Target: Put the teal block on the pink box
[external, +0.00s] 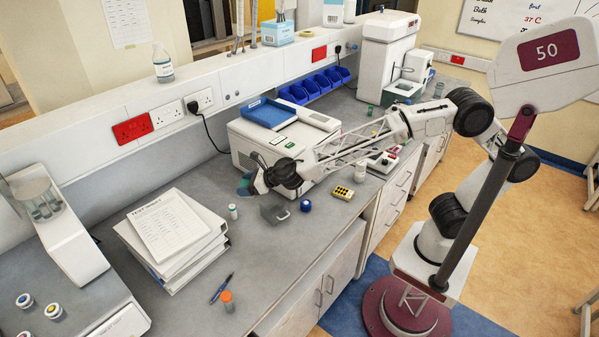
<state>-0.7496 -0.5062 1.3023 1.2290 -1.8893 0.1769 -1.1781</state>
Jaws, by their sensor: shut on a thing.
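My gripper (250,185) is at the end of my arm, above the bench and in front of the white machine. It is shut on a small teal block (243,188), which shows at the fingertips. The dark wrist covers part of the fingers, and the block's full shape is hard to make out. The block appears to be held above the bench top. I cannot make out a pink box in this view.
A grey mug-like thing (274,213), a small white bottle (233,211), a blue-capped item (306,205) and a yellow rack (343,193) stand near my gripper. Stacked binders (172,235) lie left. A pen (221,288) and orange-capped vial (227,299) are in front.

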